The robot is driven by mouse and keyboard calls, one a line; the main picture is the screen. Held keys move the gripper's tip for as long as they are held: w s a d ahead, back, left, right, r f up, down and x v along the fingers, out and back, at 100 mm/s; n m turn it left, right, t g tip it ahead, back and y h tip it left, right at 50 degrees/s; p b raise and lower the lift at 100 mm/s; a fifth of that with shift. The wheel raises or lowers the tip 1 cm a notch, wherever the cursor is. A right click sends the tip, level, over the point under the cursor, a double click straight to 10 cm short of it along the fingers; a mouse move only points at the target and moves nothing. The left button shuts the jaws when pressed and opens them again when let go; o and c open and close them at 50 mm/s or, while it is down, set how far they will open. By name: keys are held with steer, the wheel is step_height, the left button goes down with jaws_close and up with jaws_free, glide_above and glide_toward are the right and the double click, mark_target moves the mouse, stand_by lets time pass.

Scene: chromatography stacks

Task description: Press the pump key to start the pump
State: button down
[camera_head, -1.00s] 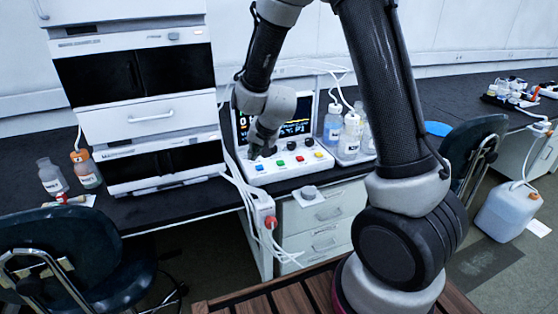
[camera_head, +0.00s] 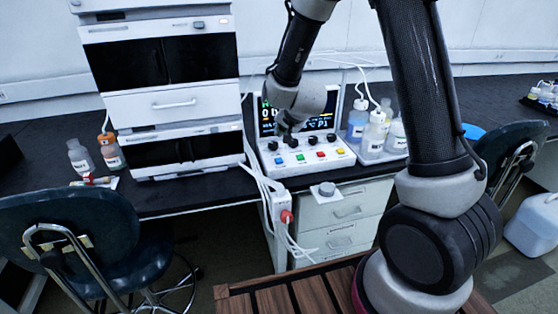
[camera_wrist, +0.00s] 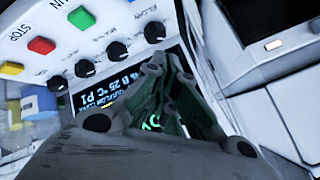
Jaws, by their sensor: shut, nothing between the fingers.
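The white control panel (camera_head: 307,165) has a row of coloured keys: blue, green (camera_head: 300,157), red and yellow, with black knobs behind them. In the wrist view, the green key (camera_wrist: 80,17) has a partly cut-off label ending in "UN". The red key (camera_wrist: 42,45) is labelled "STOP" and the yellow key (camera_wrist: 11,68) is beside it. The lit screen (camera_wrist: 108,92) is partly hidden by my fingers. My gripper (camera_head: 287,130) is shut and empty, in front of the screen above the left knobs. It appears apart from the keys. The wrist view shows its closed fingers (camera_wrist: 160,90).
A stack of white modules (camera_head: 165,107) stands close to the panel's left. A tray (camera_head: 385,157) of bottles stands to its right. White cables and a power strip (camera_head: 282,207) hang at the bench's front. A dark chair (camera_head: 75,245) is at front left.

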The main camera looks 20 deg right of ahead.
mark_target(282, 159)
steer(key=shift+f, duration=3.85)
steer(key=shift+f, duration=0.1)
steer(key=shift+f, duration=0.3)
steer(key=shift+f, duration=0.5)
steer(key=shift+r, duration=0.95)
steer(key=shift+r, duration=2.5)
